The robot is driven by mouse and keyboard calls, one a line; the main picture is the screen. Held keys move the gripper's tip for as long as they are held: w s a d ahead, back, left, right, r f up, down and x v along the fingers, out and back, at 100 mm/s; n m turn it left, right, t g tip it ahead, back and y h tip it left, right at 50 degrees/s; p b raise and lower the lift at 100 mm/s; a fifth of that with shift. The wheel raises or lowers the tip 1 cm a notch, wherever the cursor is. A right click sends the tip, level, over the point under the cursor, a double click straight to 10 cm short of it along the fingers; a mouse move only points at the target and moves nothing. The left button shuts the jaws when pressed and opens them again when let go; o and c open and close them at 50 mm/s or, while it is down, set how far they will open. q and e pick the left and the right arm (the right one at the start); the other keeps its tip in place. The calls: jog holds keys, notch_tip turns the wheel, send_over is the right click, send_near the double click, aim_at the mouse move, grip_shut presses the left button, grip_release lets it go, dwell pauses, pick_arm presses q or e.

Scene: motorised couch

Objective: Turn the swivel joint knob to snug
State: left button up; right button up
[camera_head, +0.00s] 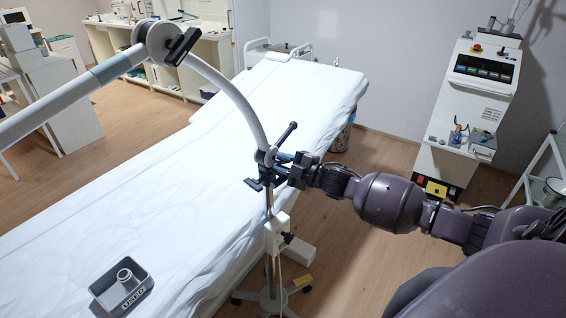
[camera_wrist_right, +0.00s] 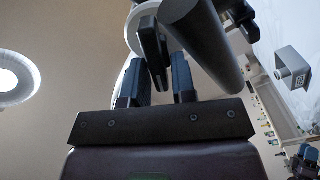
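A jointed white lamp arm (camera_head: 232,95) rises from a swivel joint (camera_head: 264,160) on a slim upright pole. Dark bar-shaped handles stick out of this joint, one angled up (camera_head: 287,134) and one low at its left (camera_head: 254,185). My right gripper (camera_head: 281,165) is at the joint's right side. In the right wrist view its two fingers (camera_wrist_right: 160,82) stand apart, with a black bar-shaped knob (camera_wrist_right: 150,42) between or just beyond their tips. I cannot tell whether they touch it. A thick grey cylinder (camera_wrist_right: 197,38) crosses close by. My left gripper is not in view.
A second joint with a black knob (camera_head: 183,46) sits higher on the lamp arm. A white-covered couch (camera_head: 150,215) lies behind the pole, with a grey tray (camera_head: 105,300) near its front. A white machine (camera_head: 468,110) stands at the right. Wood floor lies between.

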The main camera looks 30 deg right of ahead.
grip_shut()
jog(key=shift+r+m+p, duration=0.2)
jog(key=shift+m+p, duration=0.5)
jog(key=shift+m, duration=0.5)
jog(key=shift+d+p, duration=0.1)
jog(key=shift+p, duration=0.3)
jog(key=shift+m, duration=0.4)
jog(key=shift+o, duration=1.1)
grip_release()
